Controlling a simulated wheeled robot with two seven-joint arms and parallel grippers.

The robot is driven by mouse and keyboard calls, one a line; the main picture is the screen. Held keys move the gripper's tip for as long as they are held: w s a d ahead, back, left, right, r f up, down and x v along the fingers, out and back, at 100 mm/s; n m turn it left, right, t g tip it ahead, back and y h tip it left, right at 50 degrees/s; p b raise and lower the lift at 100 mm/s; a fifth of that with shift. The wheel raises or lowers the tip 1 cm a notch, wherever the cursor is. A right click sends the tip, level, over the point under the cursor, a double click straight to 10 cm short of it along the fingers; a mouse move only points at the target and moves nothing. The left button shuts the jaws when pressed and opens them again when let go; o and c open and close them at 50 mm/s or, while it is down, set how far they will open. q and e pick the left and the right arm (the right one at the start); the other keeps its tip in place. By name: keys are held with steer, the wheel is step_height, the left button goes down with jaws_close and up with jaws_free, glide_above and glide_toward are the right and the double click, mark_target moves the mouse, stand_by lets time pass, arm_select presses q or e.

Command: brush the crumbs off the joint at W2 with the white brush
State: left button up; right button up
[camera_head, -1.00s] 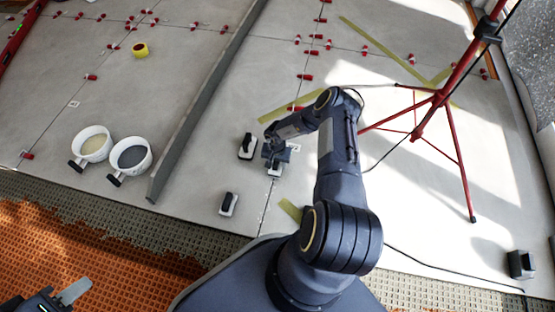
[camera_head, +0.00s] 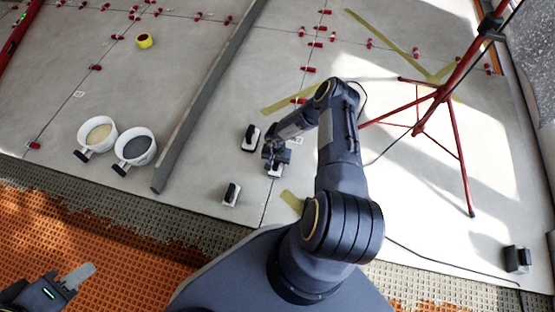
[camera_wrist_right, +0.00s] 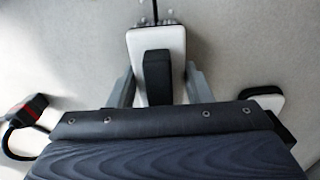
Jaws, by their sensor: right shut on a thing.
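My right gripper (camera_head: 272,158) is low over the pale tiles, beside a dark joint line. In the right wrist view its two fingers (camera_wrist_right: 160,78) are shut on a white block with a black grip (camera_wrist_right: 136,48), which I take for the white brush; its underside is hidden. Just beyond its far edge, small dark specks (camera_wrist_right: 168,17) lie by the joint, perhaps crumbs. A small white marker (camera_head: 296,141) lies right of the gripper; its lettering is too small to read, so I cannot confirm W2. My left gripper (camera_head: 78,278) is at the lower left, away from the tiles; its opening is unclear.
Similar black-and-white tools stand left (camera_head: 251,138) and lower left (camera_head: 231,194) of the right gripper. Red clips (camera_head: 310,69) line the joints.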

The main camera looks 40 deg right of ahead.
mark_target(273, 177)
steer(key=shift+s+a+r+p, duration=0.1)
steer(key=shift+s+a+p, duration=0.25)
steer(key=shift+s+a, duration=0.25)
steer(key=shift+s+a+p, duration=0.3)
steer(key=shift+s+a, duration=0.05)
steer(key=shift+a, duration=0.3)
steer(key=shift+s+a+p, duration=0.5)
steer(key=shift+s+a, duration=0.5)
steer(key=shift+a, duration=0.2)
steer(key=shift+s+a+p, duration=0.7)
steer(key=shift+s+a, duration=0.05)
steer(key=shift+a, duration=0.25)
steer(key=shift+s+a+p, duration=0.65)
steer(key=shift+s+a, duration=0.1)
steer(key=shift+a, duration=0.2)
steer(key=shift+s+a+p, duration=0.3)
steer(key=shift+s+a, duration=0.15)
steer(key=shift+a, duration=0.05)
steer(key=shift+s+a+p, duration=0.7)
steer(key=shift+a+p, duration=0.05)
steer(key=shift+a, duration=0.1)
steer(key=shift+s, duration=0.1)
